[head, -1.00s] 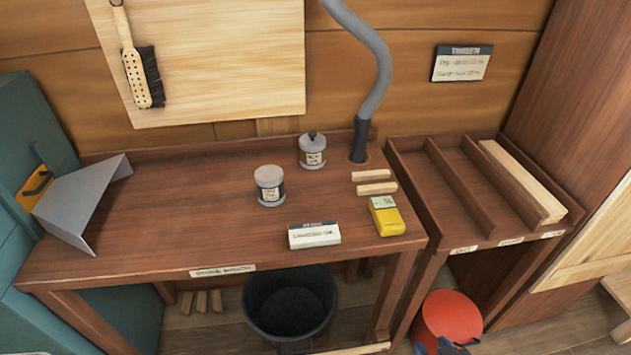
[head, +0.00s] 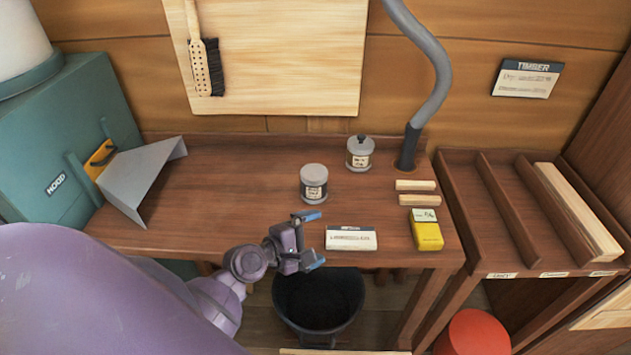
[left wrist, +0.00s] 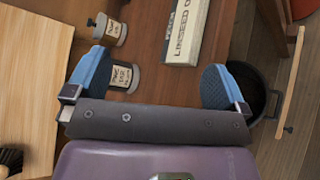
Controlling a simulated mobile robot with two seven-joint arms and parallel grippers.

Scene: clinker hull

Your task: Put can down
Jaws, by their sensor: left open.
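A grey can (head: 314,184) with a flat lid and a pale label stands upright on the wooden bench (head: 230,215). A second grey can (head: 360,153) with a dark knob on its lid stands behind it to the right. My left gripper (head: 310,238) is open and empty at the front of the bench, nearer than the flat-lidded can and apart from it. In the left wrist view, one blue finger partly covers the flat-lidded can (left wrist: 122,76); the knobbed can (left wrist: 110,29) is beyond. My right gripper is not in view.
A white linseed box (head: 351,239) lies just right of my left gripper. A yellow pack (head: 426,230) and two wood strips (head: 419,200) lie further right. A grey hood (head: 140,180) is at the left. A dark bucket (head: 318,305) stands below. The bench's middle left is clear.

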